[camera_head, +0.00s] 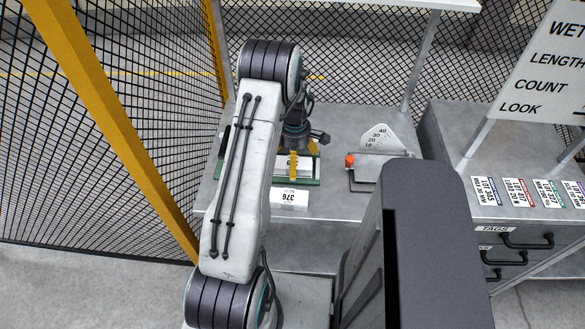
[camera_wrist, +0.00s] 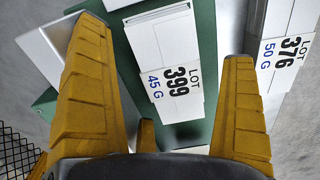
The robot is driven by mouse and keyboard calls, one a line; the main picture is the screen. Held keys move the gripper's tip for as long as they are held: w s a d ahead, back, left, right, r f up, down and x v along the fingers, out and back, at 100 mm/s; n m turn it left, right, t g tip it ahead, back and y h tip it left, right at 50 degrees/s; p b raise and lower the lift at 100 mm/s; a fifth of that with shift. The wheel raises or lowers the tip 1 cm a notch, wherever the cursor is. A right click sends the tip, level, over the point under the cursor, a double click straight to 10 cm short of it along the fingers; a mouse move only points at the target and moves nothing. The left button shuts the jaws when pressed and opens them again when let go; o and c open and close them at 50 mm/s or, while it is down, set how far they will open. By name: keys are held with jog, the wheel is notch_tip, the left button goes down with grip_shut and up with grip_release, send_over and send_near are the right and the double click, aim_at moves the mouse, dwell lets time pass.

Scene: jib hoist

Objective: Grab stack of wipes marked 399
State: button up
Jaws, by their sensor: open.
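The stack of wipes marked LOT 399, 45 G (camera_wrist: 165,100) is a white layered block on a green base (camera_wrist: 203,30) in the wrist view. My gripper (camera_wrist: 163,42) is open, with one yellow finger left of the stack and the other right of it in the picture. I cannot tell whether the fingertips are down beside the stack or above it. In the head view my gripper (camera_head: 292,165) points down over the green base (camera_head: 313,182), and its fingers partly hide the white stack (camera_head: 284,161).
A white item marked LOT 376 (camera_wrist: 284,52) lies right of the green base. A gauge with an orange knob (camera_head: 350,160) stands right on the metal table (camera_head: 325,215). Lot cards (camera_head: 515,190) lie on the drawer cabinet. Yellow-framed mesh fencing (camera_head: 115,110) stands left.

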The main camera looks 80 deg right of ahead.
jog(key=shift+f, duration=0.4)
jog(key=c, duration=1.3)
jog(key=shift+r, duration=0.2)
